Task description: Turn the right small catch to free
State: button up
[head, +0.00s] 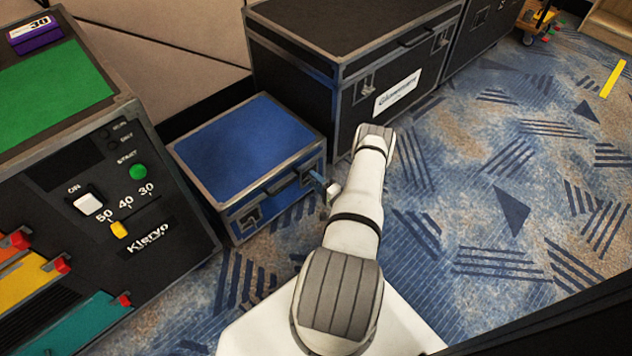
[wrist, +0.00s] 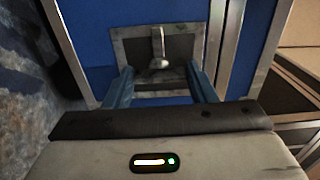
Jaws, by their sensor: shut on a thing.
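The small blue case (head: 248,150) with grey metal edges stands on the carpet left of my arm. Its left catch (head: 250,217) shows on the front face. In the wrist view the right catch (wrist: 158,50) is a silver lever on a dark plate with a grey frame. The blue fingers of my gripper (wrist: 160,68) are on either side of it, shut on the catch; the exact contact is hard to see.
A larger black case (head: 350,85) with a white label stands behind the blue case. A black panel unit (head: 150,210) with a green button, a white switch and a yellow slider is at the left. Open patterned carpet (head: 480,200) lies to the right.

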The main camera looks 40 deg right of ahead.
jog(key=shift+a, duration=0.1)
jog(key=o, duration=1)
jog(key=s, duration=0.2)
jog(key=s+p, duration=0.1)
jog(key=s, duration=0.2)
jog(key=s+p, duration=0.1)
jog(key=s, duration=0.1)
jog(key=shift+s+d, duration=0.35)
jog(key=shift+s, duration=0.05)
